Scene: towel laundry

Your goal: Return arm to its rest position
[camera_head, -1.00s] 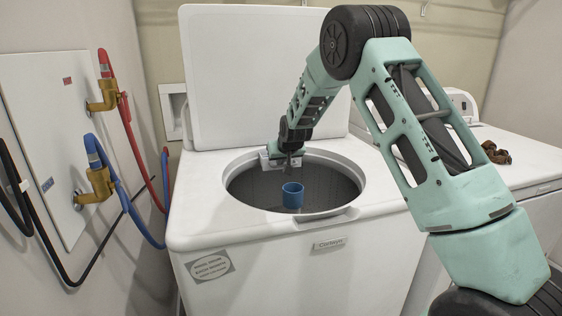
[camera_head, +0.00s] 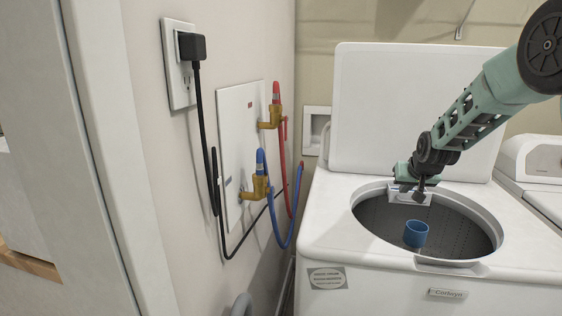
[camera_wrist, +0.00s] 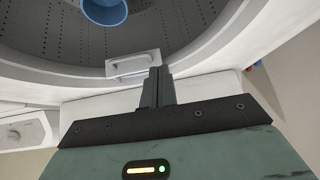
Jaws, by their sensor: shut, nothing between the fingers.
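My gripper (camera_head: 420,187) is above the back rim of the open top-load washer (camera_head: 340,226) in the head view. In the wrist view my gripper (camera_wrist: 158,72) has its two fingers together with nothing between them, pointing toward the washer opening. My teal arm reaches in from the upper right of the head view. A blue cylinder (camera_head: 415,234), the washer's centre post, stands in the dark drum; it also shows at the top of the wrist view (camera_wrist: 104,10). No towel shows in the drum.
The washer's raised lid (camera_head: 400,105) stands behind my arm. A second white machine (camera_head: 535,160) is at the right. Red and blue hoses (camera_head: 298,205) and a wall outlet (camera_head: 181,62) with a black plug are on the left wall. A white door frame (camera_head: 105,150) is at the left.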

